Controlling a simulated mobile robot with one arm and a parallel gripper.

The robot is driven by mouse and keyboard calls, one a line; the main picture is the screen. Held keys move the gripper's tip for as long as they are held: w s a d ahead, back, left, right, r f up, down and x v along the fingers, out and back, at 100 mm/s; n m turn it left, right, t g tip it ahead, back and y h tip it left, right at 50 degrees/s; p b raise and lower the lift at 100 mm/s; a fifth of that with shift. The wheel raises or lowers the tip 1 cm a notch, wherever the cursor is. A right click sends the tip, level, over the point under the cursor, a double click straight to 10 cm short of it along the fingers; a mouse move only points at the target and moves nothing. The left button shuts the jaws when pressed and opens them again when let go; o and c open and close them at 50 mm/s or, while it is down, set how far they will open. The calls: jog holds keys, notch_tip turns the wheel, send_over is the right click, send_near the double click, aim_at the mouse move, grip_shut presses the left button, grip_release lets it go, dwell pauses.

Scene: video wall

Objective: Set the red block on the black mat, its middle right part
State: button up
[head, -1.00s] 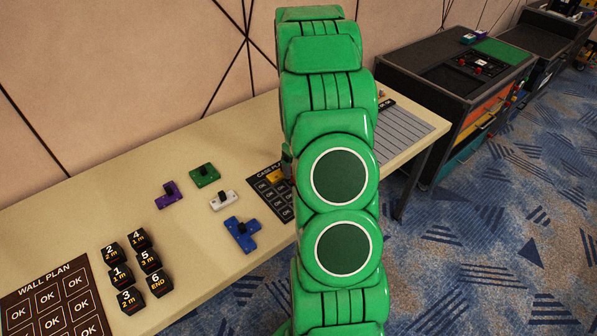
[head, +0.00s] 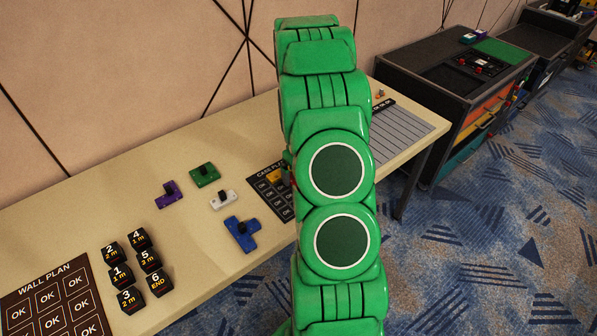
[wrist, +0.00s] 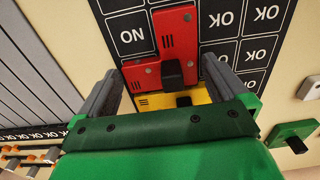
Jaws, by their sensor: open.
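The red block (wrist: 176,38), with a black knob, lies on the black mat (wrist: 220,49) in the wrist view. It covers cells of the mat, and an uncovered cell shows to its left. My gripper (wrist: 158,70) is open. Its two grey fingers stand apart, one on either side of the knob, without visible contact. A yellow block (wrist: 202,96) lies right beside the red one, partly hidden by my gripper. In the head view my arm covers the right part of the black mat (head: 279,208) and most of the red block.
On the table, a purple block (head: 169,194), a green block (head: 205,176), a white block (head: 222,200) and a blue block (head: 241,234) lie left of the mat. Several black numbered cubes (head: 122,275) and the wall plan board (head: 45,300) are further left. A grey striped panel (head: 400,133) lies right.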

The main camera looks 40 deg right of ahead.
jog(key=shift+r, duration=0.1)
notch_tip(320, 180, up, 12)
jog(key=s+a+r, duration=0.4)
jog(key=a+r, duration=0.4)
jog(key=a, duration=0.2)
jog(key=s+a+r, duration=0.7)
jog(key=s+a, duration=0.1)
jog(key=a, duration=0.3)
jog(key=s+a+r, duration=0.1)
jog(key=s+a, duration=0.2)
jog(key=s, duration=0.3)
jog(key=s+a+r+g, duration=0.1)
jog(key=s+a+r, duration=0.1)
jog(key=s+a, duration=0.2)
jog(key=s+a+r, duration=0.1)
jog(key=s+a, duration=0.2)
jog(key=s, duration=0.7)
jog(key=shift+a+r+g, duration=0.2)
jog(key=shift+a+g, duration=0.05)
jog(key=shift+g, duration=0.15)
